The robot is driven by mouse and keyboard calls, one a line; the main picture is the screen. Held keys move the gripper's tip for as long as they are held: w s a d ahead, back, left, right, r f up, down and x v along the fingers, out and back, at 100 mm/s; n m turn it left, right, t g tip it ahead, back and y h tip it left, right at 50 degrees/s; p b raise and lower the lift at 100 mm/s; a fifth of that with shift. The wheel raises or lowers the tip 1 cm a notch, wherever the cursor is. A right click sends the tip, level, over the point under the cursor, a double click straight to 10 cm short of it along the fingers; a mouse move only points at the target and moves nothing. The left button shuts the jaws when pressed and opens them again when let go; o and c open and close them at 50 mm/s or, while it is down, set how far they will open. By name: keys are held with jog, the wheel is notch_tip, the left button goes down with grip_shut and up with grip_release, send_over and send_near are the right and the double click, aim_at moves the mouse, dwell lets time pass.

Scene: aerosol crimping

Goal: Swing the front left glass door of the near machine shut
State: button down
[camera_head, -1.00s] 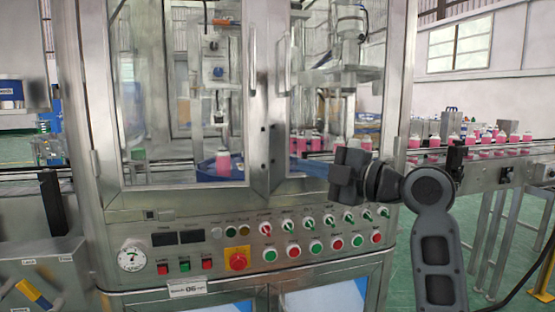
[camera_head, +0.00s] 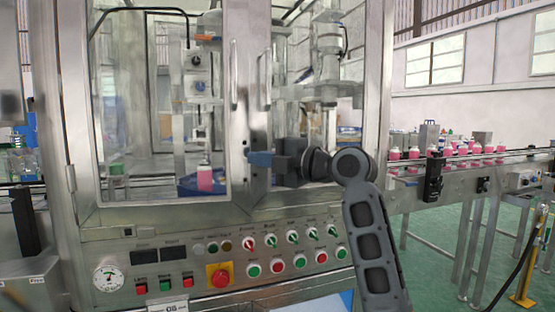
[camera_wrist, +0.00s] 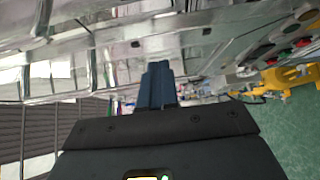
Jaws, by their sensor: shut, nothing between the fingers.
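The near machine (camera_head: 130,228) is a steel cabinet with glass doors above a button panel. Its front left glass door (camera_head: 239,60) has a steel frame, hinges on the left and a vertical handle near its right edge. The door looks at or close to the closed line; I cannot tell whether a gap remains. My gripper (camera_head: 258,158) is shut and empty, its blue fingertips pointing left at the lower part of the steel uprights where the doors meet. Contact is unclear. In the wrist view the fingers (camera_wrist: 157,85) lie together before the blurred steel front.
The front right glass door (camera_head: 269,80), with its own handle, is partly behind my gripper. The button panel (camera_head: 215,262) lies below my arm. A conveyor (camera_head: 460,165) with pink bottles runs off to the right. Green floor is open at the lower right.

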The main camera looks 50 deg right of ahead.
jog(key=shift+w+d, duration=1)
jog(key=shift+w, duration=0.05)
jog(key=shift+w+d+b, duration=1.05)
jog(key=shift+w, duration=0.05)
jog(key=s, duration=0.7)
jog(key=shift+s+d, duration=0.3)
jog(key=shift+s, duration=0.1)
jog(key=shift+f, duration=0.1)
